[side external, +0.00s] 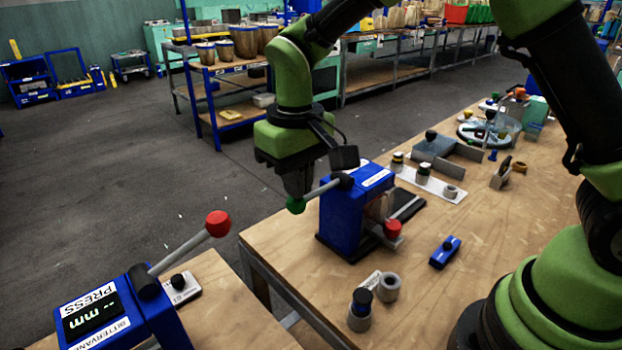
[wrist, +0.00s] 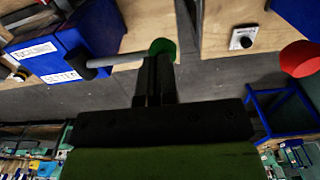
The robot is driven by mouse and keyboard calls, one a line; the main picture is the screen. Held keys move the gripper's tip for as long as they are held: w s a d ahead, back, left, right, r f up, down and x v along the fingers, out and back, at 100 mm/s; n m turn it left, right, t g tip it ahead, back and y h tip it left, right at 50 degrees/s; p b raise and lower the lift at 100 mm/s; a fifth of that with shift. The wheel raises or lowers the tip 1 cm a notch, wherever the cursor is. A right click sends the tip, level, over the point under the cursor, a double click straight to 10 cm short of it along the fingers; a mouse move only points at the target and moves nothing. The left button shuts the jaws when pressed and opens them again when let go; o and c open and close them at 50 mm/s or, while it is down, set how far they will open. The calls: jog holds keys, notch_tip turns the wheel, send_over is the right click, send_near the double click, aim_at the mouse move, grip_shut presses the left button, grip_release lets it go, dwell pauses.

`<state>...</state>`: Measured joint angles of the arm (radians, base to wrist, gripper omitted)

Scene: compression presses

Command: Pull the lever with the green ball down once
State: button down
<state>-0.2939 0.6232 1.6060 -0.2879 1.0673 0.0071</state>
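The green ball (side external: 296,205) sits on the end of a grey lever (side external: 322,190) that sticks out left from the top of a blue press (side external: 343,215). The lever slopes slightly down toward the ball. My gripper (side external: 298,194) is right above the ball, pointing down, with its tips at or very near the ball's top. In the wrist view, the fingers (wrist: 154,62) are together, and the green ball (wrist: 162,47) shows just past their tips, not between them. I cannot tell for certain whether they touch. The lever (wrist: 115,60) and blue press (wrist: 60,40) show to the left.
A red-ball lever (side external: 218,223) rises from another blue press (side external: 110,312) at front left. A second red ball (side external: 392,229) is on the near side of the green-ball press. A blue block (side external: 445,252) and grey cylinders (side external: 388,287) lie on the wooden table (side external: 480,215).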

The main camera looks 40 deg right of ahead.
jog(key=shift+f, duration=1.55)
jog(key=shift+r, duration=0.1)
notch_tip(320, 180, up, 12)
jog(key=shift+r, duration=0.2)
dwell(0.9)
jog(key=s+d+r+m+t+y, duration=0.1)
jog(key=s+d+r+t, duration=0.1)
jog(key=s+r, duration=0.15)
jog(key=s+d+r+m+t, duration=0.1)
jog(key=s+d+r, duration=0.2)
jog(key=s, duration=0.2)
jog(key=s+d+f+m+t+y, duration=0.1)
jog(key=s+t, duration=0.3)
jog(key=s, duration=0.6)
jog(key=shift+d+f+m, duration=0.5)
jog(key=shift+d+f, duration=0.15)
